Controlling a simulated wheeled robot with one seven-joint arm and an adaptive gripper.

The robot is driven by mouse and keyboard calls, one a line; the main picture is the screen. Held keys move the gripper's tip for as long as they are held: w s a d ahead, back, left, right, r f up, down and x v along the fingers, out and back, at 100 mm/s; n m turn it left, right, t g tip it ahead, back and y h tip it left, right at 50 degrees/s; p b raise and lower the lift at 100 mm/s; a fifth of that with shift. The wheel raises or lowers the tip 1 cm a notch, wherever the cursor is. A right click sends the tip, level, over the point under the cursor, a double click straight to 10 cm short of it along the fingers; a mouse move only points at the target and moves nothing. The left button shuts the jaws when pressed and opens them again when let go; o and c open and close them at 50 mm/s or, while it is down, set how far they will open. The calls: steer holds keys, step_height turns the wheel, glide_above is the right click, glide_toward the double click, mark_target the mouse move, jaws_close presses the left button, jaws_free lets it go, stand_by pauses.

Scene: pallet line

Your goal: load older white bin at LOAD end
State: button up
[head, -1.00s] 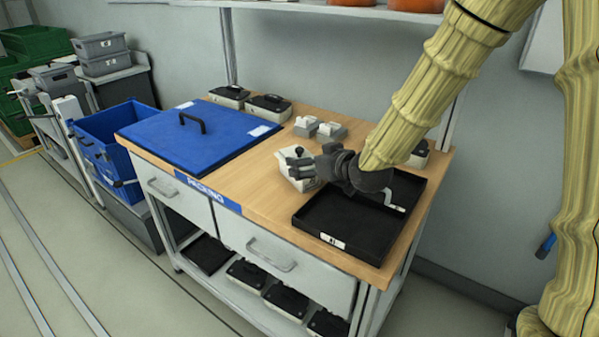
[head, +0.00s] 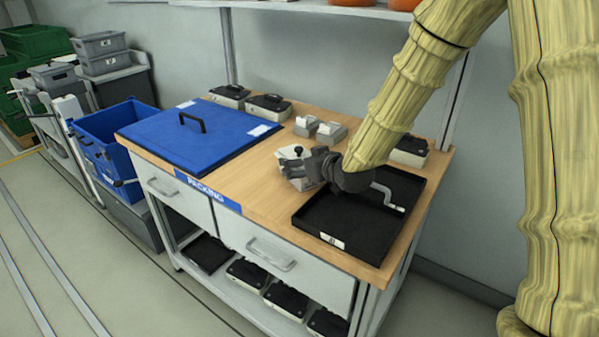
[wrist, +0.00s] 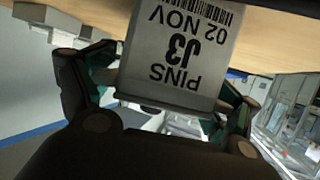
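A white bin (head: 292,152) stands on the wooden bench top, left of the black tray. In the head view the gripper hides part of the bin. Two small grey-and-white bins (head: 306,126) (head: 331,132) stand behind it. Their labels are too small to read. No LOAD marking is readable.
The black tray (head: 335,242) with a small label lies at the bench's right; a bent grey handle (head: 388,196) shows over it. A blue lid (head: 195,140) covers the left side above a PACKING strip (head: 207,194). Dark-topped boxes (head: 268,105) stand at the back.

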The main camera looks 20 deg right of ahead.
steer(key=c, duration=0.9)
steer(key=shift+r, duration=0.2)
